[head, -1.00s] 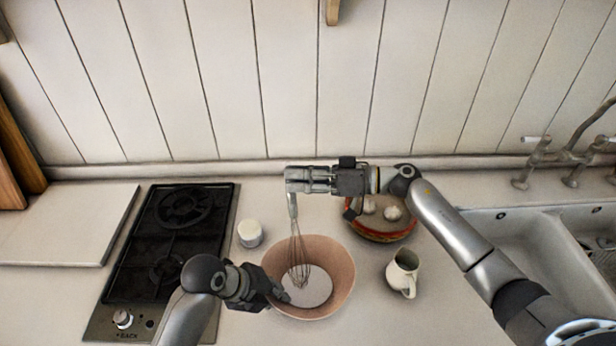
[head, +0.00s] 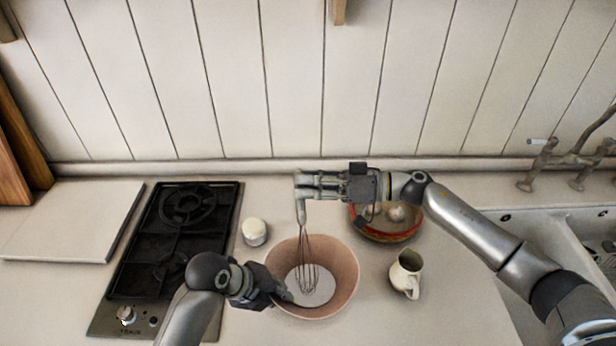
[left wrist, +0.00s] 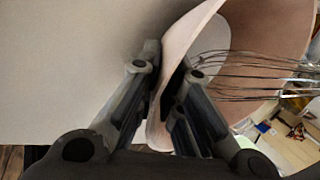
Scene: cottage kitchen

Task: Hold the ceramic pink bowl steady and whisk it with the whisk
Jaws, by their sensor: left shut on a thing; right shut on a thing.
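The pink ceramic bowl (head: 343,262) stands upright on the counter, with white contents (head: 322,288) in its bottom. My left gripper (head: 280,292) is shut on the bowl's left rim; in the left wrist view its fingers (left wrist: 165,85) sit on both sides of the bowl wall (left wrist: 185,45). My right gripper (head: 303,186) is above the bowl, shut on the handle of the whisk (head: 306,262). The whisk hangs nearly upright with its wires inside the bowl. The wires also show in the left wrist view (left wrist: 250,80). Whether they touch the contents I cannot tell.
A black gas hob (head: 175,240) and a pale board (head: 75,222) lie to the left. A small white jar (head: 255,232) stands behind the bowl. A red-rimmed bowl (head: 385,237) with pale round things and a cream jug (head: 405,274) stand to the right, before the sink (head: 540,235).

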